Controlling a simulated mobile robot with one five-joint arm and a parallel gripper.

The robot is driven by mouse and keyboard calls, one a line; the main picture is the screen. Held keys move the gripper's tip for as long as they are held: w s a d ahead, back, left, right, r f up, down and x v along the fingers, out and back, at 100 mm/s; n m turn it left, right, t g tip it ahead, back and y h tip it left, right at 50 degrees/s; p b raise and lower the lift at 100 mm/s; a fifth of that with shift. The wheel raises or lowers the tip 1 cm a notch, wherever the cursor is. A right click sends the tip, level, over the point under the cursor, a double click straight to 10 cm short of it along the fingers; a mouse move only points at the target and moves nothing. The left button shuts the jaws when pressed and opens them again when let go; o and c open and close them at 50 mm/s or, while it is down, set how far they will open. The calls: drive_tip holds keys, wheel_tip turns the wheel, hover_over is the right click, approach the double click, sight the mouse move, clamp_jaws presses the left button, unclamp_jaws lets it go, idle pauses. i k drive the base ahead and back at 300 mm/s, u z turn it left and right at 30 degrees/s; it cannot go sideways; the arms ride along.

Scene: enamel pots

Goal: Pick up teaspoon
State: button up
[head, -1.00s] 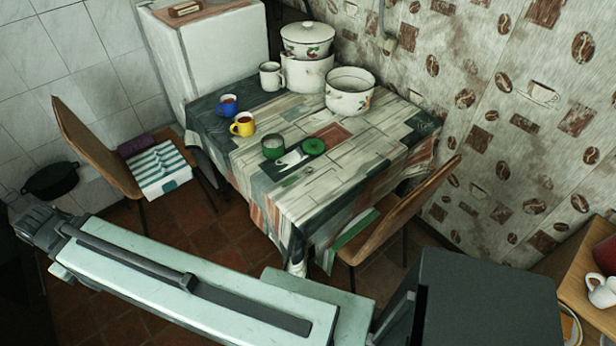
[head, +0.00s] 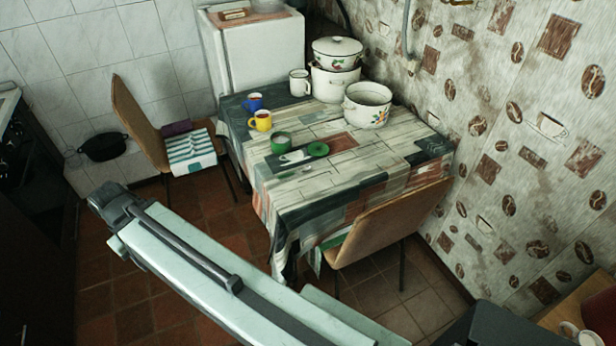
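I cannot make out a teaspoon for sure; anything that small on the table is too fine to tell. The table (head: 330,190) has a patchwork wood-print cloth. On it stand a green mug (head: 281,143) beside a round green lid (head: 318,149), a yellow mug (head: 261,117) and a blue mug (head: 253,102), both with dark contents. A small pale and dark patch between the green mug and lid is unclear. My pale arm crosses the lower part of the head view, in front of and below the table. No gripper fingers show.
A white mug (head: 299,83), an open enamel pot (head: 367,107) and stacked lidded pots (head: 336,68) stand at the table's back. Chairs stand left (head: 142,123) and front right (head: 388,222).

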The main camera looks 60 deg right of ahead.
sight(305, 168)
drive_tip(key=u, duration=0.15)
drive_tip(key=i, duration=0.95)
drive_tip(key=z, duration=0.1)
